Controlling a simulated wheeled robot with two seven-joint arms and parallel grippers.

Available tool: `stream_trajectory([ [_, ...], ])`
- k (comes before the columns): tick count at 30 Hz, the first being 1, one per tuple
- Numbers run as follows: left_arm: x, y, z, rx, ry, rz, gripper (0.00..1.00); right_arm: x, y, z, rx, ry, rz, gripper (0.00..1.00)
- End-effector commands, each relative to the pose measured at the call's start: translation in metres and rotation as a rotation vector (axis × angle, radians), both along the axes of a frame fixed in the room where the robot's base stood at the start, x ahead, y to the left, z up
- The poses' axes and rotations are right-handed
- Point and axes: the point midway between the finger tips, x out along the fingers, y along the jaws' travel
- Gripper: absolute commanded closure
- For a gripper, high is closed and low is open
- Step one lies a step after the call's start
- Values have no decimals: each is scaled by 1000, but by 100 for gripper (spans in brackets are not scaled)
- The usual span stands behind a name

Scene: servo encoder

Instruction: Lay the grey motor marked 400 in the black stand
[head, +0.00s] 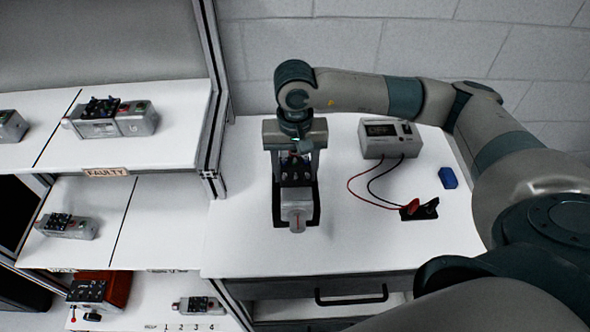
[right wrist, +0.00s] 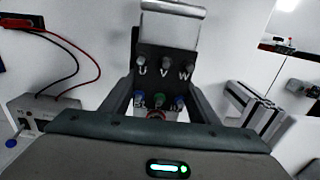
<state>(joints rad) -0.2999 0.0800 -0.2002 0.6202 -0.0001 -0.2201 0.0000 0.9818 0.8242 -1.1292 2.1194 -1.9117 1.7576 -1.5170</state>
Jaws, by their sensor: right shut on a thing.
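A grey motor (head: 297,212) with a black terminal plate is under my right gripper (head: 297,168) on the white bench. My right gripper is shut on this motor, its fingers on either side of the terminal plate. The right wrist view shows the plate (right wrist: 165,62) lettered U, V, W between the fingers (right wrist: 160,88). The black stand (head: 277,208) shows as dark edges on both sides of the motor. The motor is over or in it; whether it rests fully there cannot be told. The 400 mark is not legible. My left gripper is out of view.
A grey meter box (head: 390,138) with red and black leads stands to the right, near a black clip holder (head: 420,210) and a blue block (head: 447,178). Shelves at left hold other motors (head: 110,120), one above a FAULTY label (head: 106,173). The bench front is clear.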

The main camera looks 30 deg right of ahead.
Motion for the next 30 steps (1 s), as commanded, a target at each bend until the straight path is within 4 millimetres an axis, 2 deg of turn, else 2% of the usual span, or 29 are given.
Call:
stream_trajectory([
  [30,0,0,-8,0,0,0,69,1,0,-4,2,-3,0,86],
])
